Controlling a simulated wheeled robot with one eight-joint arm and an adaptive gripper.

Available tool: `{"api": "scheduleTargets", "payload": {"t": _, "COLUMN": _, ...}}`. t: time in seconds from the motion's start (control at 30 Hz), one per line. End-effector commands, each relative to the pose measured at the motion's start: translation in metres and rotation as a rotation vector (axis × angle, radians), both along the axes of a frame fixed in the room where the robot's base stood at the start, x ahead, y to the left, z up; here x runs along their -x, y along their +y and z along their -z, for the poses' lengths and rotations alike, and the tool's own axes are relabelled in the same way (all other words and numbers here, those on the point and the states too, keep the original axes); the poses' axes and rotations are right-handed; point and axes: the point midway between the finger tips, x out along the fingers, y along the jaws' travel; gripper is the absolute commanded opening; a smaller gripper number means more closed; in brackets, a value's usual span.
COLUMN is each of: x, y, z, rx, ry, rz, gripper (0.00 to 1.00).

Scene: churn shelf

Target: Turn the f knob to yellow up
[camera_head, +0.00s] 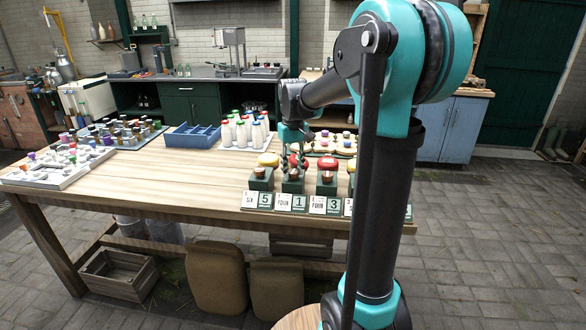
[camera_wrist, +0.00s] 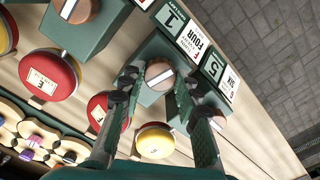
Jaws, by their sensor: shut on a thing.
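My gripper (camera_head: 291,138) reaches down at the second green knob box from the left in the row at the table's front edge. In the wrist view my fingers (camera_wrist: 162,82) straddle the round brown knob (camera_wrist: 158,73), which has a pale stripe across its face, and are shut on it. This box stands behind the cards "1" and "FOUR". Its dial (camera_wrist: 101,106) shows red and is partly hidden by a finger. The letter label on it is too small to read surely.
Close on one side is a box with a yellow dial (camera_wrist: 155,141) and card "5" (camera_wrist: 213,67); on the other, a box with a red and yellow dial (camera_wrist: 46,80). White bottles (camera_head: 243,133) and a blue crate (camera_head: 192,136) stand behind. The table's middle is clear.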

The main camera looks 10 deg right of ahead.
Motion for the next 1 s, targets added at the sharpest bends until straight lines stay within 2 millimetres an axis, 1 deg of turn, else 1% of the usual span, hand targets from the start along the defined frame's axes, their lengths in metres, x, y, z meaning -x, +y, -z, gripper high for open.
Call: {"api": "scheduleTargets", "payload": {"t": 1.0, "x": -0.0004, "y": 0.0000, "z": -0.0003, "rx": 0.000, "ry": -0.001, "rz": 0.960, "gripper": 0.03}}
